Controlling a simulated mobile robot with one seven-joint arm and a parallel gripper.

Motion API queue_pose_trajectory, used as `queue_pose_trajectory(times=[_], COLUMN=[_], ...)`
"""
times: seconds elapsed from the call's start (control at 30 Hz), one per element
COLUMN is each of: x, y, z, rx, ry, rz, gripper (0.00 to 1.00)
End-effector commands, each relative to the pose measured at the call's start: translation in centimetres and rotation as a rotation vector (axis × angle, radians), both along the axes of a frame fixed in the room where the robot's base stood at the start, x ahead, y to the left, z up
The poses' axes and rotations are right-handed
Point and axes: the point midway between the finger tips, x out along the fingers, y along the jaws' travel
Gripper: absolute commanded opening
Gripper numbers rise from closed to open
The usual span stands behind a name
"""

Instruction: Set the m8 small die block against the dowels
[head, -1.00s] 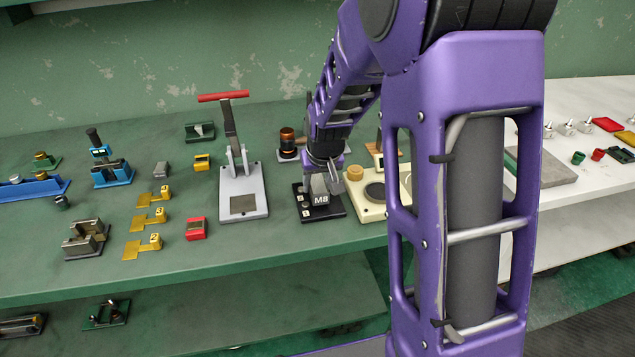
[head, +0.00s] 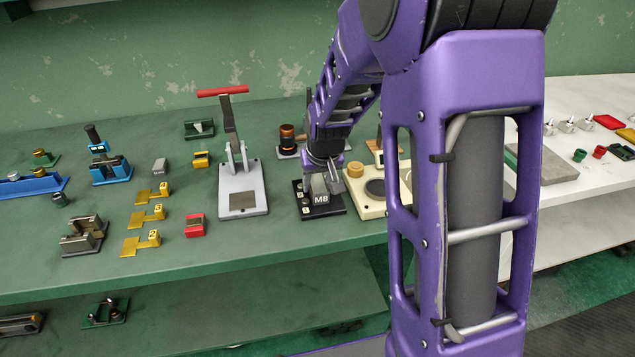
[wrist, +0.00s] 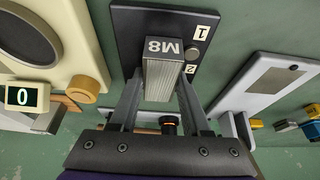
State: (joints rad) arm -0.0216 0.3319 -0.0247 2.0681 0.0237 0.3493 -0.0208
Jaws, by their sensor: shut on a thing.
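The grey M8 small die block (head: 320,188) is in my gripper (head: 323,176), over the black plate (head: 325,211). In the wrist view the block (wrist: 163,72) sits between the two fingers of my gripper (wrist: 160,95), with its M8 face showing. The black plate (wrist: 128,30) lies beyond it, with labels 1 and 2 visible. A round metal dowel (wrist: 192,49) shows beside the block, near label 2. Other dowels are hidden or too small to make out. I cannot tell whether the block touches the plate or the dowel.
A grey toggle press (head: 242,200) with a red handle stands left of the plate. A cream gauge base (head: 368,207) with a small display (wrist: 23,97) stands close on the right. Yellow tags and a red block (head: 195,225) lie further left. My arm hides part of the right side.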

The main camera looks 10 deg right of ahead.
Motion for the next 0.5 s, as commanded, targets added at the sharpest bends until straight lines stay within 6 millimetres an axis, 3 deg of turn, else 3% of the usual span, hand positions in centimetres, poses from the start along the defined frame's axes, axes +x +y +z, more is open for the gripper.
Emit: queue_pose_trajectory(times=[0.5], x=[0.14], y=[0.31], z=[0.20], rx=[0.000], ry=[-0.005], rz=[0.001], gripper=[0.00])
